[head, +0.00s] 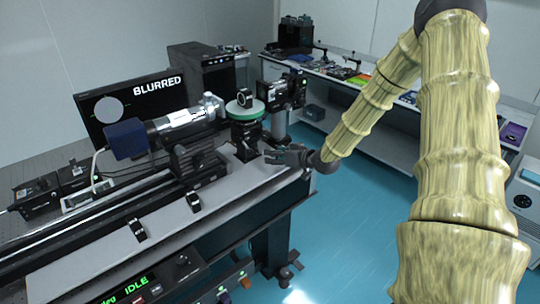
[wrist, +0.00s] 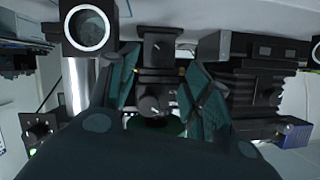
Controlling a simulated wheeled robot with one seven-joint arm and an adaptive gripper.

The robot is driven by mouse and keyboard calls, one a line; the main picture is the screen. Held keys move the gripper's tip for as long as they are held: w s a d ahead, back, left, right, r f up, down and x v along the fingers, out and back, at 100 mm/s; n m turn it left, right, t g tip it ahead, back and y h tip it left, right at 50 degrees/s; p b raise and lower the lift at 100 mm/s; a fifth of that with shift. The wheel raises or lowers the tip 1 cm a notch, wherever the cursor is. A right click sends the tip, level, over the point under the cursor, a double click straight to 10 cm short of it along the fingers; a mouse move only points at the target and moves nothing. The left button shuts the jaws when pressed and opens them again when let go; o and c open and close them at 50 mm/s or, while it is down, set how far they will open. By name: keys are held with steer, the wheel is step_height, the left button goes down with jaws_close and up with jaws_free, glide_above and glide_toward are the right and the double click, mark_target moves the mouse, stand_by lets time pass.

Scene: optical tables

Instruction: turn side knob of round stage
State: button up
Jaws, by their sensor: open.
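The round stage (head: 245,110), with a green rim and pale top, stands on a black mount on the optical bench. Its green edge (wrist: 160,126) shows in the wrist view, partly hidden by my gripper's dark body. A small dark knob with a white pointer line (wrist: 150,104) appears beside that edge, between my two teal fingers in the picture. I cannot tell whether the fingers reach as far as the knob. My gripper (head: 275,156) is open and empty, right of and lower than the stage in the head view. It also shows in the wrist view (wrist: 160,78).
A silver cylinder (head: 181,119) and a black camera-like block (head: 286,91) flank the stage. A monitor (head: 128,105) reads BLURRED. A control box (head: 150,285) reads IDLE at the bench front.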

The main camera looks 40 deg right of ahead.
steer(key=shift+v, duration=1)
steer(key=n+t+h+b, duration=0.1)
steer(key=n+t+b, duration=0.2)
steer(key=n+t, duration=0.1)
glide_toward(256, 153)
steer(key=shift+s+d, duration=0.25)
steer(key=shift+s, duration=0.75)
steer(key=shift+s+a+f+n+t, duration=0.15)
steer(key=shift+n+t, duration=0.15)
steer(key=shift+n, duration=0.1)
steer(key=shift+w+p, duration=0.3)
steer(key=shift+w, duration=0.15)
steer(key=w+p, duration=0.1)
steer(key=w, duration=0.2)
steer(key=w+p, duration=0.1)
steer(key=w, duration=0.2)
steer(key=w+p, duration=0.1)
steer(key=w, duration=0.2)
steer(key=shift+w+a, duration=0.35)
steer(key=shift+a, duration=0.05)
steer(key=c, duration=1)
